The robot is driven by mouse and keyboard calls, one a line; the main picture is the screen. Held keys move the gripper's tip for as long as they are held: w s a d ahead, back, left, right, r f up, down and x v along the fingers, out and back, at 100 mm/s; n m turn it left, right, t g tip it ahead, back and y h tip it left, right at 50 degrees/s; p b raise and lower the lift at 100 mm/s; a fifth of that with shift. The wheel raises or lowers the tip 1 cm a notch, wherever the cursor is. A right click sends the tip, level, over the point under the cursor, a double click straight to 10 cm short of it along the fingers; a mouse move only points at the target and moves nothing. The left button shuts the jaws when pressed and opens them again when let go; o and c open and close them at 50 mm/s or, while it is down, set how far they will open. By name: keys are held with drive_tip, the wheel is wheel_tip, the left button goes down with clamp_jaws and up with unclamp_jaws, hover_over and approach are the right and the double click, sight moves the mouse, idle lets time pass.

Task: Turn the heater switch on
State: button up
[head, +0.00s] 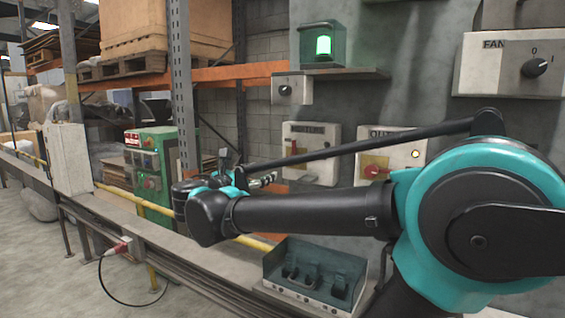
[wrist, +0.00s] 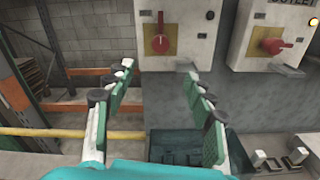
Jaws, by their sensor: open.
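In the head view my gripper (head: 263,181) is small beside that box.
A FAN box (head: 490,70) with a black knob is at upper right. A small knob box (head: 291,89) and a green lamp (head: 323,46) are above. An open teal tray (head: 345,262) lies on the ledge below. A green control cabinet (head: 150,165) stands left.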

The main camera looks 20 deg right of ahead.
drive_tip(key=x, duration=1.6)
drive_tip(key=shift+w+d, duration=0.2)
drive_tip(key=shift+d, duration=0.1)
drive_tip(key=c, duration=1.2)
